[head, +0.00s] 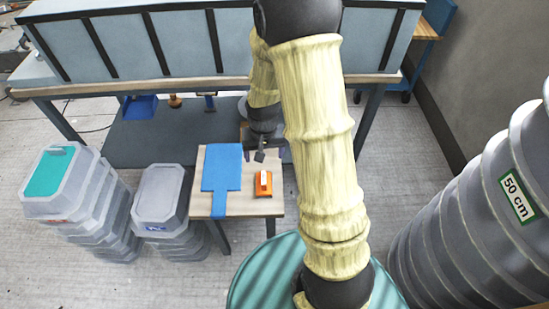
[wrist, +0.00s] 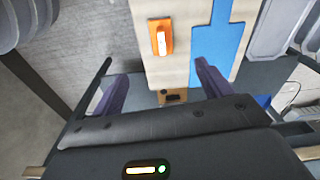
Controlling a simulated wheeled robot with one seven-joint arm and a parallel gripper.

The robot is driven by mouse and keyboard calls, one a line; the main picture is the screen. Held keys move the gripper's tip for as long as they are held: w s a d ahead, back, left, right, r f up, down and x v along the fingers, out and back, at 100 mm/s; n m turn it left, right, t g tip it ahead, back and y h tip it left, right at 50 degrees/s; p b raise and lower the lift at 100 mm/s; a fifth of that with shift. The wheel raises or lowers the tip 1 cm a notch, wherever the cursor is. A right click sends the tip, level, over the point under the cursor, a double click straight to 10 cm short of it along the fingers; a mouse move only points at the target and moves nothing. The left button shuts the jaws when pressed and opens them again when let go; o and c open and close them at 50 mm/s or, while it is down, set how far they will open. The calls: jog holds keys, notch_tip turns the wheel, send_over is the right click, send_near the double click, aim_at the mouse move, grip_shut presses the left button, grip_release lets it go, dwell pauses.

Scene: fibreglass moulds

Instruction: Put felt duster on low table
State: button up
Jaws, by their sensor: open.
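The low table (head: 273,205) has a pale wooden top, which also shows in the wrist view (wrist: 180,75). My gripper (head: 265,153) is at its far edge, partly hidden by my arm. In the wrist view, the purple fingers of my gripper (wrist: 160,72) are wide apart with nothing clamped between them. A small wood-coloured block with a dark face (wrist: 173,97) shows beyond the palm, between the fingers. It may be the felt duster; I cannot tell whether it rests on the table or lies lower. It is not clear in the head view.
An orange item with a white top (head: 263,184) and a blue paddle-shaped piece (head: 221,170) occupy the low table. Grey stacked bins (head: 160,196) stand to its left, a large ribbed grey mould (head: 470,225) to the right. A long workbench (head: 180,88) stands behind.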

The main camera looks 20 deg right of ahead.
jog(key=s+r+n+t, duration=0.1)
jog(key=s+r+n, duration=0.1)
jog(key=s+r, duration=0.9)
jog(key=shift+a+r+t, duration=0.2)
jog(key=shift+r+t, duration=0.05)
jog(key=shift+t, duration=0.15)
